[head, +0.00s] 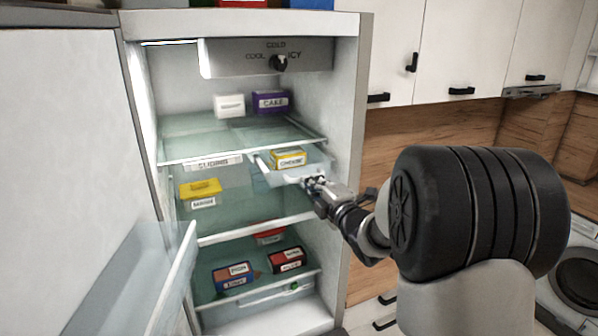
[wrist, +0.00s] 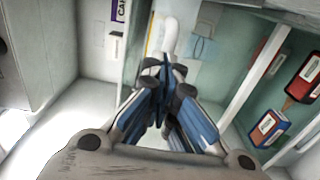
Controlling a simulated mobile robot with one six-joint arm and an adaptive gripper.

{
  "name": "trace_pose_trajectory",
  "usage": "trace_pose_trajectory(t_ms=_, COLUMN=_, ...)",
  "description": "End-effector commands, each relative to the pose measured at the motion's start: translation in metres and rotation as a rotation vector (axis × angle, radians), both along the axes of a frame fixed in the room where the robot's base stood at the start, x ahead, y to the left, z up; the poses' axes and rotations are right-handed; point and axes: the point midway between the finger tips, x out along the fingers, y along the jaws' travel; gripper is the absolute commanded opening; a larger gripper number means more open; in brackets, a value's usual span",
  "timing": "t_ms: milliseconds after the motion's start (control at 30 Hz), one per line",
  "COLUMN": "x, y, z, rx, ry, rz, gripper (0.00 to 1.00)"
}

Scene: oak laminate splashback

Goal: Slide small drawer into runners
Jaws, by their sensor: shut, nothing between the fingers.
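The small drawer (head: 308,177) is a clear, shallow bin under the upper glass shelf of the open fridge, on the right side. Its front juts out past the shelf edge and it looks slightly tilted. A yellow box (head: 289,158) sits in it. My gripper (head: 313,183) is at the drawer's front, by its white handle. In the wrist view my gripper (wrist: 163,72) is shut, with its fingertips close to a white rounded handle (wrist: 170,38). Nothing shows between the fingers. Whether the fingers touch the drawer, and how its sides meet the runners, I cannot tell.
A white box (head: 230,105) and a purple cake box (head: 270,102) stand on the upper shelf. Left of the drawer is a yellow package (head: 201,189). The fridge's right wall (head: 347,150) is close beside my gripper. The open door (head: 140,285) is at left.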

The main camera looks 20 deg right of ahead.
Motion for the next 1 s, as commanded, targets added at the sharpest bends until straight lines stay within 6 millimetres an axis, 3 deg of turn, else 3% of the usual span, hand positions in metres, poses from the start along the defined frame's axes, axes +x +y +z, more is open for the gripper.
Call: trace_pose_trajectory(t_ms=1000, x=0.041, y=0.002, z=-0.001, rx=0.001, ry=0.001, rz=0.000, gripper=0.00)
